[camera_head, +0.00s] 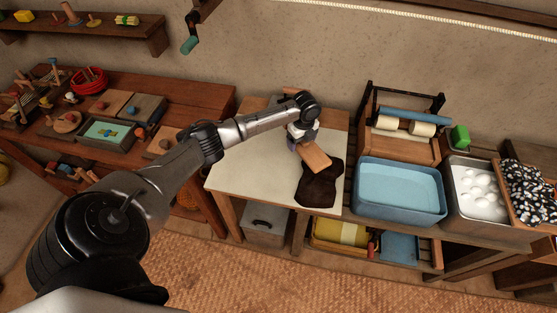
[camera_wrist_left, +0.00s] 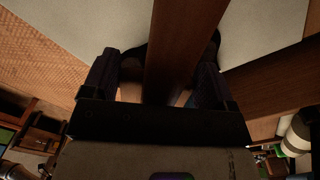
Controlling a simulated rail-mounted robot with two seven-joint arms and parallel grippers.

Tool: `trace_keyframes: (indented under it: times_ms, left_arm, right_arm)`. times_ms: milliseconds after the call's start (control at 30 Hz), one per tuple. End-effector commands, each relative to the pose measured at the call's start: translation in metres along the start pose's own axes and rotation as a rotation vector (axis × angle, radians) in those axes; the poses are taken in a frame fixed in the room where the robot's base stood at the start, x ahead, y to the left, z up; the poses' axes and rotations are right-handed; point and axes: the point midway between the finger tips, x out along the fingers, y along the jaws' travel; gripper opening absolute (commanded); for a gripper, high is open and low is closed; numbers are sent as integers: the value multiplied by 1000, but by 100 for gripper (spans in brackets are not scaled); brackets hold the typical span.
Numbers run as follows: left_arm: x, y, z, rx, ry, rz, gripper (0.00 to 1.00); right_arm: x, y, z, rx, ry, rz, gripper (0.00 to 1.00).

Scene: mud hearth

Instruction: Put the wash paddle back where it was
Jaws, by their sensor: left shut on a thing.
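The wash paddle (camera_head: 315,156) is a flat light-brown wooden piece, held over a pale-topped table (camera_head: 243,157). My left gripper (camera_head: 301,144) is shut on it; the arm hides part of the grip. In the left wrist view the paddle (camera_wrist_left: 180,45) runs as a brown bar between the two dark fingers (camera_wrist_left: 158,85). A dark brown cloth (camera_head: 318,188) lies on the table's right front, just below the paddle in the picture. I cannot tell whether the paddle touches the cloth. My right gripper is not in view.
Right of the table stand a blue basin (camera_head: 400,190), a wooden roller frame (camera_head: 402,145) and a metal tray with white balls (camera_head: 464,204). A red-brown bench (camera_head: 190,95) with small toys stands left. The table's left part is clear.

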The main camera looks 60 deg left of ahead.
Motion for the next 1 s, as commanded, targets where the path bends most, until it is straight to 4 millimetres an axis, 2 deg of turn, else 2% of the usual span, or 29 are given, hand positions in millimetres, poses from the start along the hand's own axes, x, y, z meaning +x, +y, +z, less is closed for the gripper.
trace_keyframes:
  times_ms: [33,200,400,733,1000]
  left_arm:
    - [8,12,7,-1,-3,4,42]
    - [28,41,23,-1,-2,3,42]
    - [44,64,36,-1,-1,2,42]
    - [55,71,40,-2,1,-1,42]
    - [87,71,39,-2,1,0,42]
  right_arm:
    - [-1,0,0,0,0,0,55]
    - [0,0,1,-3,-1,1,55]
    - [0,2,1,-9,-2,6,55]
    - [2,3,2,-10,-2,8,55]
    - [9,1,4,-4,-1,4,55]
